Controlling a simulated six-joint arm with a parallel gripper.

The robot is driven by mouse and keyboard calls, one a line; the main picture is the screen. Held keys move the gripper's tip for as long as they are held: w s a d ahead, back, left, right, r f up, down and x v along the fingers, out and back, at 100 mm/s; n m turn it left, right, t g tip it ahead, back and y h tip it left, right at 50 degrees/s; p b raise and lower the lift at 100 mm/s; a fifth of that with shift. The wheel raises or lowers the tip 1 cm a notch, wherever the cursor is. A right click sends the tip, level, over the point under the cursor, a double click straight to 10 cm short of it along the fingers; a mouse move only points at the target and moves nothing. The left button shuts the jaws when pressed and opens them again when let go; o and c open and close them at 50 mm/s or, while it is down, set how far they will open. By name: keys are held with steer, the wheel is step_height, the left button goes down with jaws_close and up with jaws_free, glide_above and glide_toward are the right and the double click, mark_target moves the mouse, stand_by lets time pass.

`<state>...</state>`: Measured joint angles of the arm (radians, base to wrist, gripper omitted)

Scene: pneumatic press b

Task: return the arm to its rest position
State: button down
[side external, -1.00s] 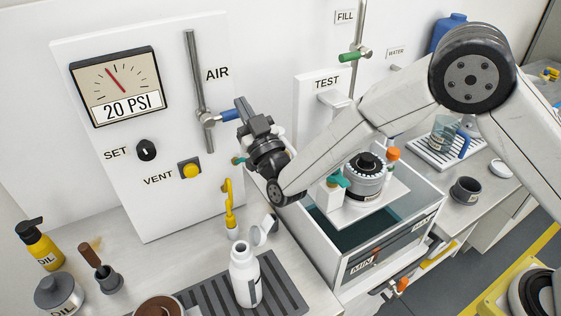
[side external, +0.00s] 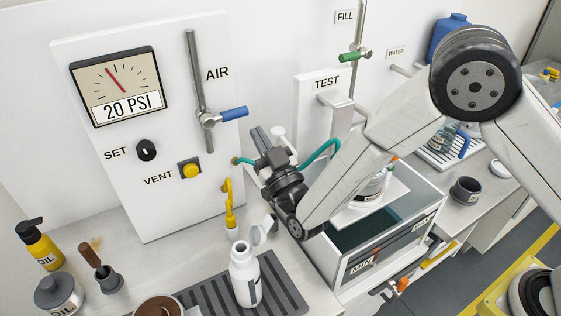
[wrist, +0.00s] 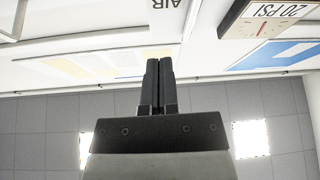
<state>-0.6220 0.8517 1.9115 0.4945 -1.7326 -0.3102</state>
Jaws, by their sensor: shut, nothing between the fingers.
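My gripper (side external: 262,138) is in front of the white wall panel, to the right of the blue AIR valve handle (side external: 234,113) and apart from it in the picture. In the wrist view my gripper (wrist: 158,62) shows its two dark fingers together with nothing between them. That view looks up past the panel toward the ceiling. My arm crosses the side view from the right and hides part of the test area.
The open test tank (side external: 350,262) stands below my arm, with a fixture partly hidden. A green hose (side external: 322,150) runs behind my gripper. A white bottle (side external: 244,275) stands on the ribbed mat below. The yellow VENT button (side external: 191,170) is to the left.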

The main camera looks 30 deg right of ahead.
steer(key=d+f+m+g, duration=0.1)
steer(key=d+f+g, duration=0.1)
steer(key=d+g, duration=0.5)
steer(key=d+f+g, duration=0.3)
steer(key=d+g, duration=0.1)
steer(key=d, duration=0.4)
steer(key=s+d+f+g, duration=0.1)
steer(key=s+d+g, duration=0.2)
steer(key=s, duration=0.4)
steer(key=s+d+f+g+h, duration=0.1)
steer(key=s+d+g, duration=0.2)
steer(key=s, duration=0.4)
steer(key=s+d+f+m+g, duration=0.1)
steer(key=s+d+f+g, duration=0.1)
steer(key=s+d+g, duration=0.2)
steer(key=s, duration=0.3)
steer(key=shift+h, duration=0.3)
